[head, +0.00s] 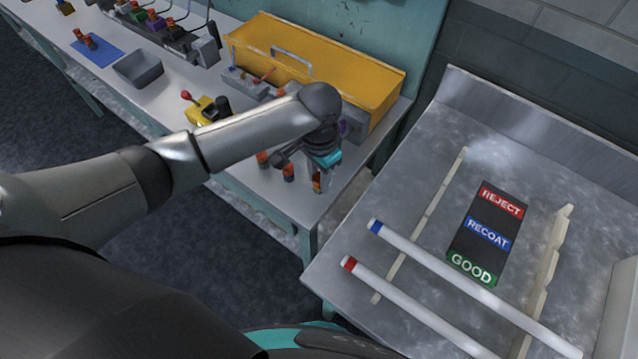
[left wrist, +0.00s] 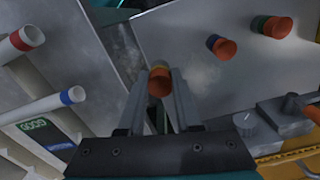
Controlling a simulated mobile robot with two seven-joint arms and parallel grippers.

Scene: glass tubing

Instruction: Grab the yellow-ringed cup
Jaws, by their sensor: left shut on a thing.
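My left gripper (head: 318,182) is low over the right end of the white workbench. It is shut on a small orange cup with a yellow ring (left wrist: 159,80), seen between the two fingers in the left wrist view. In the head view, a bit of this cup (head: 317,186) shows at the fingertips, mostly hidden by them. I cannot tell whether it touches the bench. My right gripper is not in view.
Two other orange cups stand close by, one with a blue ring (left wrist: 220,46) and one with a greenish ring (left wrist: 272,26). A metal table with white tubes (head: 440,275) and a label block (head: 487,232) is to the right.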

